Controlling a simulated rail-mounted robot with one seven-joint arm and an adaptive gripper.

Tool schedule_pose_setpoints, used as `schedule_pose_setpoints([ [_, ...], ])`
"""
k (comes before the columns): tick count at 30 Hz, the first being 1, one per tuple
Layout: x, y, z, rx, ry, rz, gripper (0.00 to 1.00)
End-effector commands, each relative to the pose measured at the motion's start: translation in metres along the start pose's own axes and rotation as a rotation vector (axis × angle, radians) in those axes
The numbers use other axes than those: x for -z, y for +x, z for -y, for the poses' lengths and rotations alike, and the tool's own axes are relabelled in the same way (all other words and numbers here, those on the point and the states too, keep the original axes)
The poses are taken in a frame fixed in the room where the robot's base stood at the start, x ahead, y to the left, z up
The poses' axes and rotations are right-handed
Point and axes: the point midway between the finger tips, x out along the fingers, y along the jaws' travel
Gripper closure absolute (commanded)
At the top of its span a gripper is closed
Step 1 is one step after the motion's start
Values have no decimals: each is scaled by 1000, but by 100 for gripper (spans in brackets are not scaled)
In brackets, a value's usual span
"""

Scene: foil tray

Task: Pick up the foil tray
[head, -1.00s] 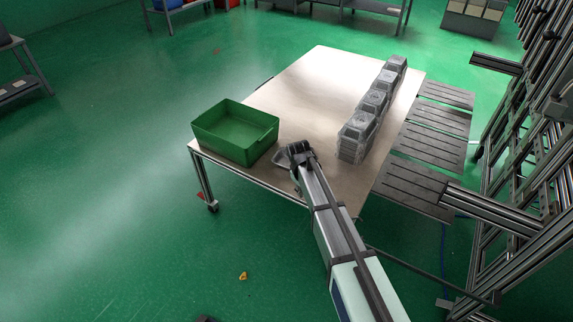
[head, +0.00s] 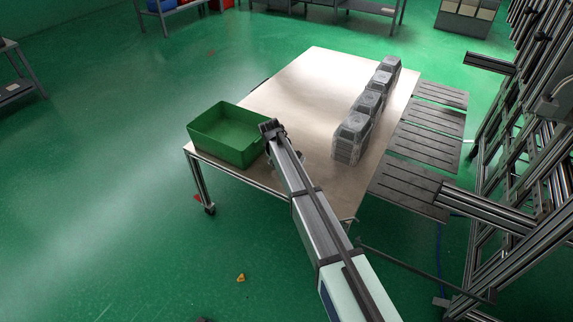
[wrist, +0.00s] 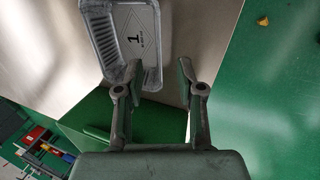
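A silver foil tray (wrist: 130,38) with a white panel marked "1" shows at the top of the wrist view. My gripper (wrist: 159,68) is open, its two fingers wide apart. The left fingertip overlaps the tray's lower edge in the picture and the right fingertip is just right of the tray, so the tray's lower right corner shows between them. I cannot tell whether either finger touches it. In the head view my gripper (head: 270,128) is at the right side of the green bin, and my arm hides most or all of this tray.
The green bin (head: 222,146) stands at the table's near left corner; it also shows low in the wrist view (wrist: 95,120). Several stacks of foil trays (head: 352,138) line the table's right side. The table (head: 305,90) is clear in the middle. Dark slatted panels (head: 425,145) lie beyond its right edge.

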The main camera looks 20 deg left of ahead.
Motion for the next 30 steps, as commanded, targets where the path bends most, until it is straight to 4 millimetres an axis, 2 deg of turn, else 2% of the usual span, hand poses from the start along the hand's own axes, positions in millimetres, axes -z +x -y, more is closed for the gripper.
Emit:
schedule_pose_setpoints([
  [3, 0, 15, -1, 0, 1, 0, 62],
  [14, 1, 35, -2, 0, 1, 1, 62],
  [22, 2, 70, -3, 0, 2, 1, 62],
  [30, 1, 75, -2, 0, 1, 0, 62],
])
